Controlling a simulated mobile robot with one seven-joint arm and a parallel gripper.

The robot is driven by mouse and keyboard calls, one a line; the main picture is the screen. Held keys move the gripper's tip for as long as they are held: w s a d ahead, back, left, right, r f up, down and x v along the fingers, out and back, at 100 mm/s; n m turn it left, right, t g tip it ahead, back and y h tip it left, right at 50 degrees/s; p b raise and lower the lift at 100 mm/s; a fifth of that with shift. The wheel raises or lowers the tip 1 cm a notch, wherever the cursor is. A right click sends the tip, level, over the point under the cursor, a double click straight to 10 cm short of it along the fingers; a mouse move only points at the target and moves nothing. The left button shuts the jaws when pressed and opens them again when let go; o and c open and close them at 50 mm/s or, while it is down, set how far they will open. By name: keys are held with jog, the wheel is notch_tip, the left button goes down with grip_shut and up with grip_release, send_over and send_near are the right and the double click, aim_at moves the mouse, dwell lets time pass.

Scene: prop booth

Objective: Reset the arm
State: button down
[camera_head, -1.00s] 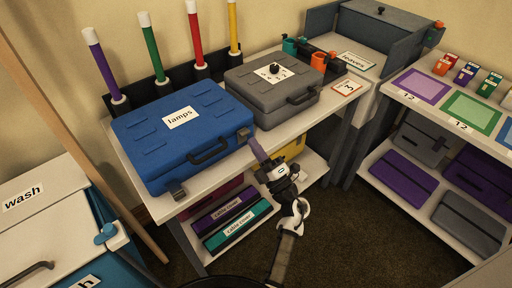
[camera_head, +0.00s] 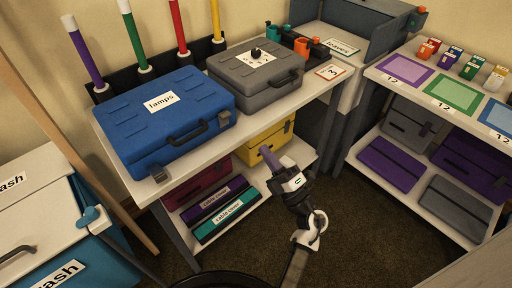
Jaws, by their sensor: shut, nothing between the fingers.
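My gripper (camera_head: 270,157) is in the lower middle of the head view, at the end of my arm, which reaches up from the bottom edge. It points up and left, in front of the shelf unit's lower level. The fingers look shut with nothing held between them. A yellow case (camera_head: 284,135) on the lower shelf is partly hidden behind the gripper.
A blue "lamps" case (camera_head: 150,135) and a grey case (camera_head: 285,92) stand on the shelf top (camera_head: 205,150). Cable cover boxes (camera_head: 226,214) lie below. A wash cabinet (camera_head: 40,215) is at left, another shelf unit (camera_head: 355,150) at right. Dark floor between is clear.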

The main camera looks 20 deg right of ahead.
jog(key=shift+s+d, duration=0.2)
jog(key=shift+s, duration=0.4)
